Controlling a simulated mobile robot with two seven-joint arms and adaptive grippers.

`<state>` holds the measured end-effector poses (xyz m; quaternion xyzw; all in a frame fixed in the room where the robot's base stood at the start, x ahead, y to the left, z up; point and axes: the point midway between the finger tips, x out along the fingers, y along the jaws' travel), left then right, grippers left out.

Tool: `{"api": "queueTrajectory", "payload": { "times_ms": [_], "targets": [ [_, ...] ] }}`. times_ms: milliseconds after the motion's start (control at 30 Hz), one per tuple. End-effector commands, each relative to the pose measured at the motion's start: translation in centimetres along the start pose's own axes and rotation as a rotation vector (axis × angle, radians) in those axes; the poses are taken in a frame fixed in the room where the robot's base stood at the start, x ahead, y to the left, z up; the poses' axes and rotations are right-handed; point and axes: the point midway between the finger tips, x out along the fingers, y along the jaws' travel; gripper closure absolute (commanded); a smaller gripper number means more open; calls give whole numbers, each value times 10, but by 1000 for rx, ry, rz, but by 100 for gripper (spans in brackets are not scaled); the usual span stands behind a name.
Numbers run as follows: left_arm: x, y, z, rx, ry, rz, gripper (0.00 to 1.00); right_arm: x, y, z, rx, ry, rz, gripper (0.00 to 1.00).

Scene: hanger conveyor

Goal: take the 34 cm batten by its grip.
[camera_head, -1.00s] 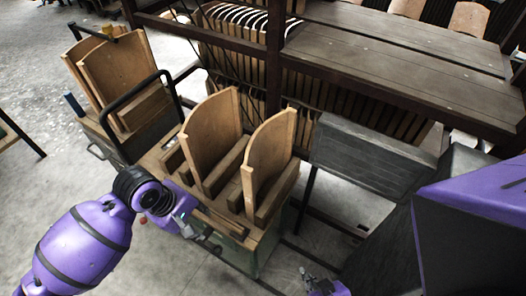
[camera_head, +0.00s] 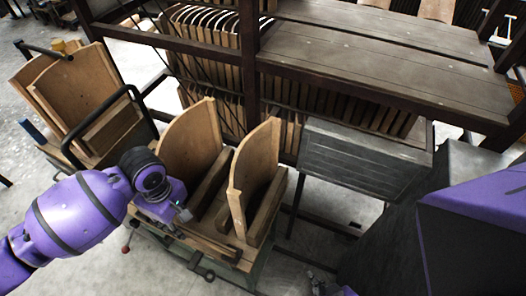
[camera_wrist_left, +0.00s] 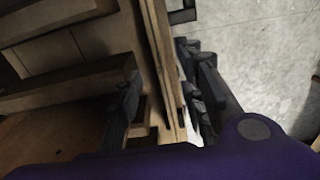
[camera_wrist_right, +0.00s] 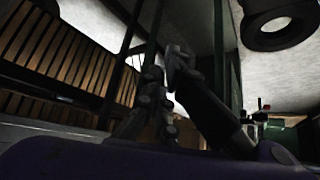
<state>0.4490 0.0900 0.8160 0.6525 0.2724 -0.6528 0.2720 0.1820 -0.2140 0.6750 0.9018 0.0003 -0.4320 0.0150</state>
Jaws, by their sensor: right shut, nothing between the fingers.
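I cannot tell which piece is the 34 cm batten; no length or grip can be read. Wooden strips (camera_head: 212,243) lie along the front of the cart in the head view. My left gripper hangs low over that front edge, its fingers mostly hidden there. In the left wrist view my left gripper (camera_wrist_left: 160,95) is open, with a narrow wooden edge (camera_wrist_left: 158,45) running between its spread fingers, nearer the right one. My right gripper (camera_head: 318,284) is at the bottom of the head view, away from the cart. Its fingers are shut and empty in the right wrist view (camera_wrist_right: 165,85).
Curved wooden boards (camera_head: 255,165) stand upright on the cart, close beside my left gripper. More boards (camera_head: 85,90) stand behind a black handle frame (camera_head: 110,100). A dark rack (camera_head: 375,65) with slats is behind. A grey panel (camera_head: 350,160) stands right of the cart.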

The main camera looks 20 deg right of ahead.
Motion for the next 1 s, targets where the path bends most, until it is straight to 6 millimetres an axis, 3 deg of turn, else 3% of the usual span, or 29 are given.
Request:
{"api": "queueTrajectory", "payload": {
  "times_ms": [400, 767, 1000],
  "targets": [
    [64, 0, 1, 1, -2, -3, 64, 7, -3, 8, 8, -6, 1, 100],
    [74, 1, 0, 1, 0, 1, 64, 9, -4, 0, 12, 9, 2, 100],
    [74, 0, 0, 1, 0, 1, 93, 9, -2, 1, 6, 8, 2, 100]
  ]
}}
